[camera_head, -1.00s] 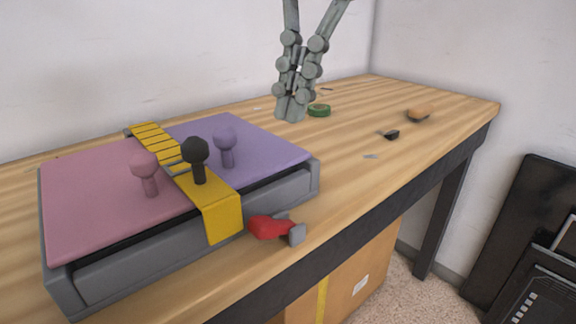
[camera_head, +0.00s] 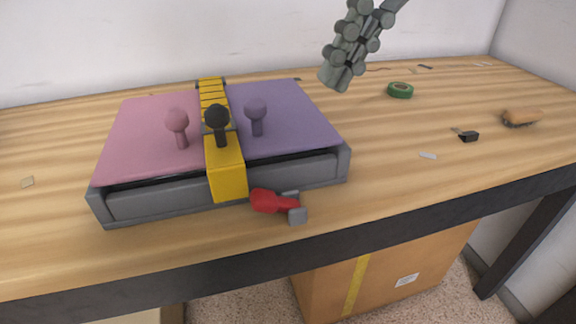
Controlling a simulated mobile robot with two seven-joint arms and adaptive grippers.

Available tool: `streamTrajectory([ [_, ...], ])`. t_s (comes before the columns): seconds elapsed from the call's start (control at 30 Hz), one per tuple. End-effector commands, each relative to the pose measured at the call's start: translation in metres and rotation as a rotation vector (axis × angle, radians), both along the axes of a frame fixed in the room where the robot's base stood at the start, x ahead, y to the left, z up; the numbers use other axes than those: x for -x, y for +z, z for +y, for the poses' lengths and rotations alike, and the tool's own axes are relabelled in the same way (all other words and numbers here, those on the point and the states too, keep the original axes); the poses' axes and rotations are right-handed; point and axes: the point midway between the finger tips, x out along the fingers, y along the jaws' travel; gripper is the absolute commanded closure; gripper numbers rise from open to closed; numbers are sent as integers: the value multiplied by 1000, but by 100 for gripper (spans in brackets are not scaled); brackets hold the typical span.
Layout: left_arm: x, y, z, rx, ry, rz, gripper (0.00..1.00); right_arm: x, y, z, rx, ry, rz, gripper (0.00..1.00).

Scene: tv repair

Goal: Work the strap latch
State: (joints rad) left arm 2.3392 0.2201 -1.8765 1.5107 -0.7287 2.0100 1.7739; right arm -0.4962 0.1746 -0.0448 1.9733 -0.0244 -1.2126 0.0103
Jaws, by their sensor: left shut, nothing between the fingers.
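A grey case (camera_head: 225,193) sits on the wooden bench with a pink panel (camera_head: 143,158) and a purple panel (camera_head: 295,140) on top. A yellow strap (camera_head: 227,181) runs front to back across its middle and folds down over the front edge. A black knob (camera_head: 216,117) stands up from the strap. A pink knob (camera_head: 178,121) and a purple knob (camera_head: 256,109) stand on the panels. A red-handled grey latch (camera_head: 272,202) sticks out at the front right of the strap. My left gripper (camera_head: 336,80) is shut and empty, above the bench behind the case's right side. My right gripper is not in view.
A green tape roll (camera_head: 400,90), a small black block (camera_head: 469,137) and a brush (camera_head: 522,117) lie on the bench (camera_head: 400,190) at the right. A cardboard box (camera_head: 385,270) stands under the bench. The bench left of the case is mostly clear.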

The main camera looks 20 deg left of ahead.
Motion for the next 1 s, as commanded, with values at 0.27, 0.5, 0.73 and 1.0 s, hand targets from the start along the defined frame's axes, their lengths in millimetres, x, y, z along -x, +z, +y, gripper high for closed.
streamTrajectory([
  [0.27,10,-40,16,2,-2,7,100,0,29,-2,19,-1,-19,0],
  [0.5,24,-81,36,-1,-2,2,100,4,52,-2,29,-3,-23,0],
  [0.73,33,-112,49,1,0,1,100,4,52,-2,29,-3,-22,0],
  [1.0,36,-123,53,2,0,-1,100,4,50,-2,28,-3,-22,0],
])
